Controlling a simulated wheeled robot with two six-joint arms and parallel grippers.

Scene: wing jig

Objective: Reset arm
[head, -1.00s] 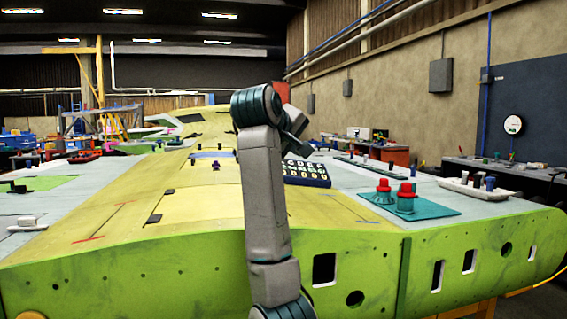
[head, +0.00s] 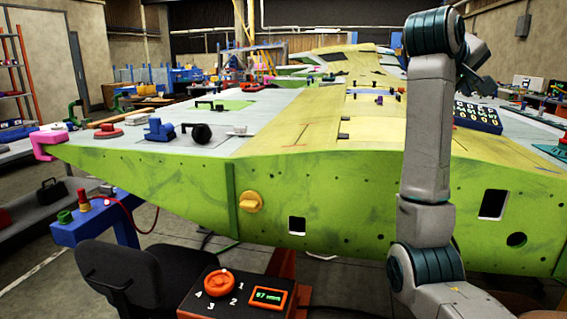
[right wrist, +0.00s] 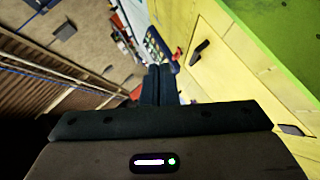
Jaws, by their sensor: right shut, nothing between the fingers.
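My right arm (head: 426,150) rises at the right side of the head view, folded over at its top joint. My right gripper (head: 484,84) shows only in part there, small and dark, just behind the top joint above the wing. In the right wrist view my right gripper's fingers (right wrist: 160,84) are together, with nothing between them. They appear clear of the wing surface. My left arm and gripper are not in view.
The green and yellow wing (head: 340,205) spans the view ahead of me. A character panel (head: 477,117) lies on it beside my arm. In front are a control box with an orange dial (head: 219,283), a black chair (head: 150,275) and a blue stand (head: 90,226).

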